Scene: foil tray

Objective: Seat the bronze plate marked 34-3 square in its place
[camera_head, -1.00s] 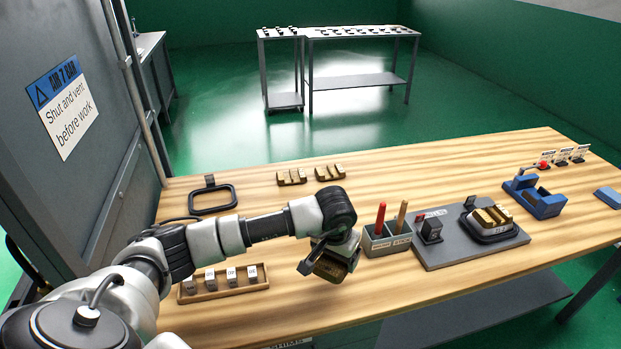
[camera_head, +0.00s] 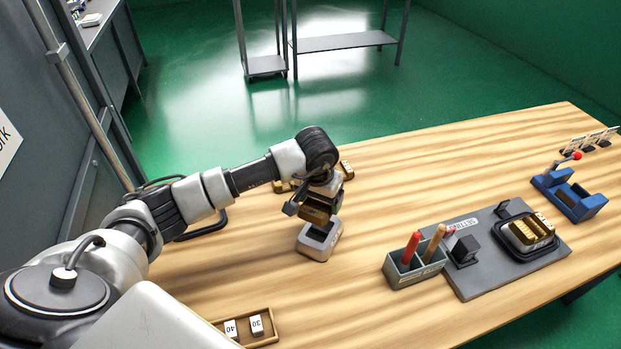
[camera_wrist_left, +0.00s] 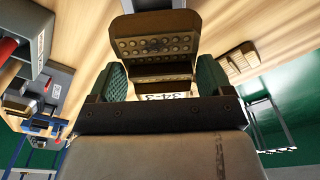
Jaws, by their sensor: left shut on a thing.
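My left gripper (camera_head: 320,192) is shut on the bronze plate (camera_head: 317,209) and holds it above the bench. In the left wrist view the plate (camera_wrist_left: 156,48) sits between the two green-padded fingers, its studded face showing. The mark 34-3 shows low between the fingers. Just below the plate in the head view stands a pale block with a dark top (camera_head: 319,243); I cannot tell whether the two touch. A black oval holder (camera_head: 506,253) on a grey board holds other bronze pieces (camera_head: 531,231). My right gripper is not in view.
A grey bin (camera_head: 415,270) with red and tan handles stands beside the grey board (camera_head: 480,287). A blue fixture (camera_head: 573,200) is farther right. A wooden tray (camera_head: 262,341) of numbered blocks lies in front. The bench between is clear.

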